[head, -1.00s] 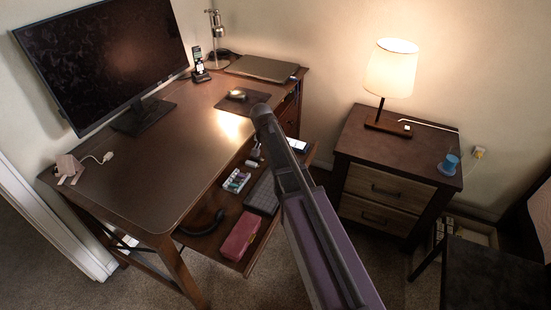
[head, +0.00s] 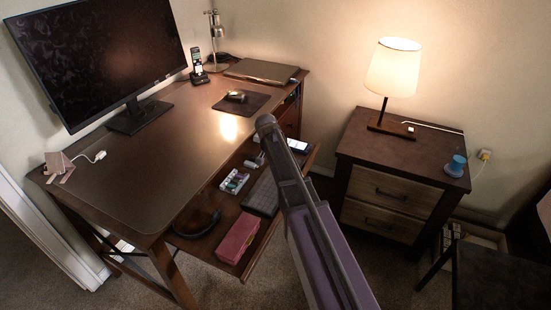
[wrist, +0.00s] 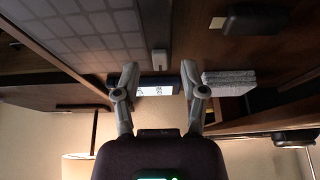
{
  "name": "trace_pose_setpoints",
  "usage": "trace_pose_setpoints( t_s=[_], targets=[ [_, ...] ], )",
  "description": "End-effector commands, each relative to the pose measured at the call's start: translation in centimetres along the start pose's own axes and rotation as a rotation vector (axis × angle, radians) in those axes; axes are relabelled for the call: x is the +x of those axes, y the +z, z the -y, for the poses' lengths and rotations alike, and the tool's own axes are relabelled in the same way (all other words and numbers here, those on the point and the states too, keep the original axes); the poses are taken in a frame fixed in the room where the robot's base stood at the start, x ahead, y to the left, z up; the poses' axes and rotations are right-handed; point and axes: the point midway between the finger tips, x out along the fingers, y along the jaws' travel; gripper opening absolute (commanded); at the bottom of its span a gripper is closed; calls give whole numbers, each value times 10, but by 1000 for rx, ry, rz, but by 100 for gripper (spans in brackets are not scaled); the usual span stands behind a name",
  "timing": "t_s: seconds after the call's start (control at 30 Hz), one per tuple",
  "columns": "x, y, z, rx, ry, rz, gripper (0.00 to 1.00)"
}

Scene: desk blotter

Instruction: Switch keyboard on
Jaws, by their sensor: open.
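The keyboard (head: 262,194) lies in the pulled-out drawer under the desk, partly covered by my arm in the head view. In the wrist view the keyboard (wrist: 75,35) fills the upper left, its pale keys seen close up. My gripper (wrist: 159,74) is open and empty, its two fingers spread to the right of the keyboard. A small whitish block (wrist: 159,60) shows between the fingertips; I cannot tell whether it is a switch. The head view does not show my gripper clearly, as my arm stands in front.
A phone (head: 298,145) lies at the drawer's right end and also shows behind the fingers in the wrist view (wrist: 158,89). A grey-white stack (wrist: 229,82) lies right of the fingers. A pink case (head: 238,238) and headphones (head: 200,226) share the drawer (head: 214,248).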

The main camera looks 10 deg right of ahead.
Motion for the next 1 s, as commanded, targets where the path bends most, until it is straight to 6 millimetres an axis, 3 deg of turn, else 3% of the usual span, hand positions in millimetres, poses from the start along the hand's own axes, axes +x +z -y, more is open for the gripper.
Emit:
trace_pose_setpoints(
  t_s=[0.5, 0.57, 0.7, 1.0],
  targets=[
    [7, 0, 0, 0, 0, 0, 54],
    [7, 0, 0, 0, 0, 0, 42],
    [7, 0, 0, 0, 0, 0, 1],
    [7, -1, 0, 0, 0, 10, 0]
  ],
)
